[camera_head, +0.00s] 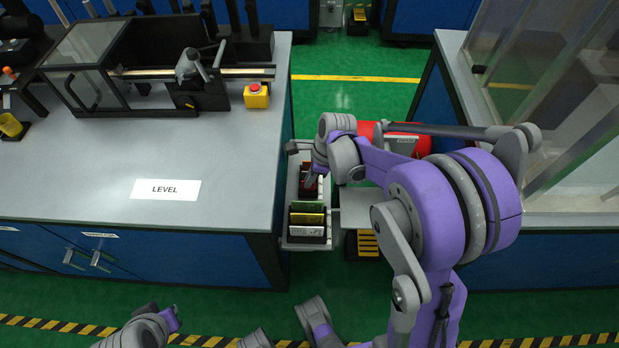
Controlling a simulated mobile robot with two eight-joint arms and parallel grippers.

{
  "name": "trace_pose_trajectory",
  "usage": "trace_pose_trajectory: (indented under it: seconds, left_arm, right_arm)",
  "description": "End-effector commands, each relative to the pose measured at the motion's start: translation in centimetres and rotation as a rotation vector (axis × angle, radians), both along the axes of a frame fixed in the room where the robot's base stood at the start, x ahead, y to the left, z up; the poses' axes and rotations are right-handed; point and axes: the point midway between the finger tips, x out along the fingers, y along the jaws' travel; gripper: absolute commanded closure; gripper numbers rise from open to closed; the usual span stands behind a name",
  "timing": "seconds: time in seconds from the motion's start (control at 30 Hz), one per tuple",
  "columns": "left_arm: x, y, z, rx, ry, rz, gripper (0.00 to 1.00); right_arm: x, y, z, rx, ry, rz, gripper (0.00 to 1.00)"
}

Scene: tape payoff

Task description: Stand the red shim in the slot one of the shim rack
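The shim rack (287,215) is a narrow light-grey tray in the gap between the two benches. Green (308,207), yellow (307,219) and white (307,231) shims stand in its near half. The red shim (308,187) shows as a small dark-red patch in the far half, right below my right gripper (311,178). My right gripper points down at it from above. Its fingers are small and partly hidden by my wrist, so I cannot tell whether they grip the shim or whether the shim is seated in a slot.
The left bench (90,215) carries a LEVEL label (166,189), a yellow box with a red button (256,95) and a machine. A red cylinder (412,135) lies behind my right arm. A bench with clear panels stands right. Green floor (350,95) is open beyond.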

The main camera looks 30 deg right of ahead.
Motion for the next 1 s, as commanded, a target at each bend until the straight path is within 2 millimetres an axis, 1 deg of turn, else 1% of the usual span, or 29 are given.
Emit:
trace_pose_trajectory:
  seconds: [0.03, 0.17, 0.43, 0.53, 0.67, 0.9, 1.0]
  left_arm:
    - [0.0, 0.0, 0.0, 0.000, 0.000, 0.000, 1.00]
    - [0.0, 0.0, 0.0, 0.000, 0.000, 0.000, 1.00]
    - [0.0, 0.0, 0.0, 0.000, 0.000, 0.000, 1.00]
    - [0.0, 0.0, 0.1, 0.000, 0.000, 0.000, 1.00]
    - [0.0, 0.0, 0.6, 0.000, -0.002, 0.000, 1.00]
    - [0.1, 0.0, 1.6, 0.000, -0.005, 0.000, 1.00]
    - [0.1, 0.0, 1.9, 0.000, -0.006, 0.000, 1.00]
  right_arm:
    - [0.0, 0.0, 0.0, 0.000, 0.000, 0.000, 0.85]
    - [0.0, 0.0, 0.0, 0.000, 0.000, 0.000, 0.62]
    - [0.0, 0.0, 0.0, 0.000, 0.000, 0.000, 0.61]
    - [-0.1, -0.1, 0.5, 0.000, 0.000, -0.001, 0.61]
    - [-0.3, -0.5, 2.3, 0.000, 0.000, -0.001, 0.61]
    - [-1.0, -1.7, 7.0, 0.000, 0.000, -0.002, 0.61]
    - [-1.3, -2.1, 8.6, 0.000, -0.001, -0.001, 0.61]
